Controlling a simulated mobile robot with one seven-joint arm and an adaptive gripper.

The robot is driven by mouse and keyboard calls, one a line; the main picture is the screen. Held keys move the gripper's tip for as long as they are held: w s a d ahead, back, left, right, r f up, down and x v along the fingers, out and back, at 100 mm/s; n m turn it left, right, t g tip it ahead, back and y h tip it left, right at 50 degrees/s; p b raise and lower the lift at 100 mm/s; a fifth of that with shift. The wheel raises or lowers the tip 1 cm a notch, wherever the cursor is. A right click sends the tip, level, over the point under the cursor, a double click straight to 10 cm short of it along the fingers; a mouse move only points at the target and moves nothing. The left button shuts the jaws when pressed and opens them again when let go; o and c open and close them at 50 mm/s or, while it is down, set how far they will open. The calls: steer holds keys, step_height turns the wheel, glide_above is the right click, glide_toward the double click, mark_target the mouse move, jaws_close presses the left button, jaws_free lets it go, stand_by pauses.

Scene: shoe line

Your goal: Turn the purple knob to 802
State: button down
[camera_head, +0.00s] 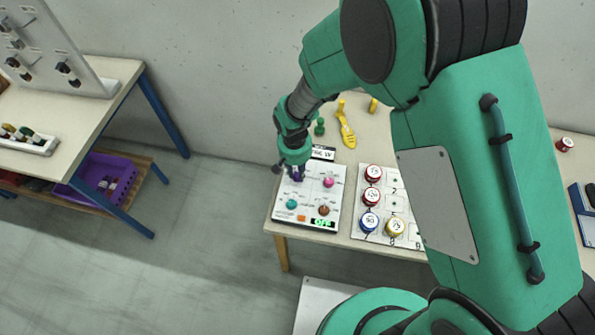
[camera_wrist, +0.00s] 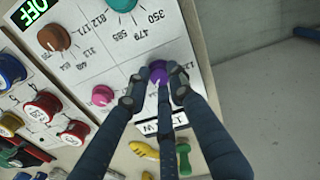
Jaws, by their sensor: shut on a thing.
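The purple knob (camera_wrist: 158,72) sits on a white control panel (camera_wrist: 95,30) with several knobs. My gripper (camera_wrist: 155,90) is shut on the purple knob, with a finger on each side of it. In the head view my gripper (camera_head: 294,170) is down at the panel's upper left, and the purple knob (camera_head: 298,177) is mostly hidden under it. The printing around the purple knob is covered by the fingers, so its setting cannot be read. A pink knob (camera_wrist: 102,95), a brown knob (camera_wrist: 53,37) and a teal knob (camera_wrist: 122,3) are on the same panel. The display (camera_head: 321,223) reads OFF.
A board with several red, blue and yellow spools (camera_head: 369,221) lies right of the panel. Yellow and green shoe-form pieces (camera_head: 347,133) lie behind it. A second table (camera_head: 122,75) with a purple crate (camera_head: 118,168) beneath stands at left.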

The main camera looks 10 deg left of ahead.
mark_target(296, 173)
steer(key=m, duration=0.7)
steer(key=shift+w, duration=0.1)
stand_by(0.5)
steer(key=c, duration=1.5)
jaws_free()
steer(key=shift+r, duration=0.15)
steer(key=r, duration=1.1)
steer(key=shift+a+r, duration=0.3)
steer(key=shift+r, duration=0.05)
steer(key=shift+w, duration=0.1)
